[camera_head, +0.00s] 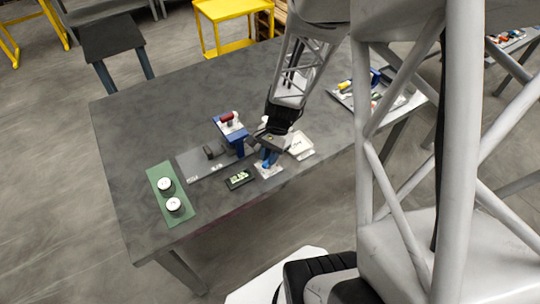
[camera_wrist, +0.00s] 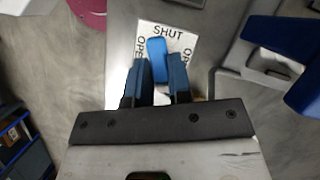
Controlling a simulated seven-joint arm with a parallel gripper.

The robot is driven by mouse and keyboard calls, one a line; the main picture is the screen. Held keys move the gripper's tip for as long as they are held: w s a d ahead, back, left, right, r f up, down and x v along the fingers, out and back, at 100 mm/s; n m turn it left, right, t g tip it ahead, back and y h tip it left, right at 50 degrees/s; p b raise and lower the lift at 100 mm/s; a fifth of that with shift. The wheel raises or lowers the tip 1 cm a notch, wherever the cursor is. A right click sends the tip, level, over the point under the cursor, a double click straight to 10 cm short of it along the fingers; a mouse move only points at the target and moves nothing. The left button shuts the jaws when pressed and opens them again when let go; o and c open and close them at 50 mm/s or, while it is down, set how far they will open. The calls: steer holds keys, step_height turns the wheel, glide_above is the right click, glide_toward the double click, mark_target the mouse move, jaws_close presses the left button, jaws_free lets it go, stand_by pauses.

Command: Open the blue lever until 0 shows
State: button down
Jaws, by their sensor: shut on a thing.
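My gripper (camera_wrist: 159,75) is shut on the blue lever (camera_wrist: 157,48), whose rounded end shows beyond the fingertips in the wrist view. The lever sits over a white plate (camera_wrist: 177,32) marked SHUT at the top and OPEN on both sides; the blue end lies just below SHUT. In the head view my gripper (camera_head: 272,143) is low over the table, with a blue part of the lever (camera_head: 269,159) below it. A dark display (camera_head: 239,179) with pale digits stands left of the lever; its digits are too small to read.
A blue press with a red handle (camera_head: 228,118) stands just left of my gripper. A white tray (camera_head: 301,146) lies close on its right. A green mat (camera_head: 163,181) with two white-topped round pieces lies at the left. The table's front edge is close to the lever.

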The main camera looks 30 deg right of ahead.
steer(key=n+g, duration=0.1)
steer(key=n, duration=0.2)
steer(key=shift+w+n+h, duration=0.1)
steer(key=shift+n+h, duration=0.3)
steer(key=shift+a+n+g+h, duration=0.1)
steer(key=shift+n+g+h, duration=0.4)
steer(key=shift+n, duration=1.3)
steer(key=c, duration=1)
jaws_free()
steer(key=shift+c, duration=0.2)
steer(key=shift+w+r, duration=0.1)
steer(key=v, duration=0.7)
steer(key=shift+r, duration=0.25)
steer(key=shift+w, duration=0.1)
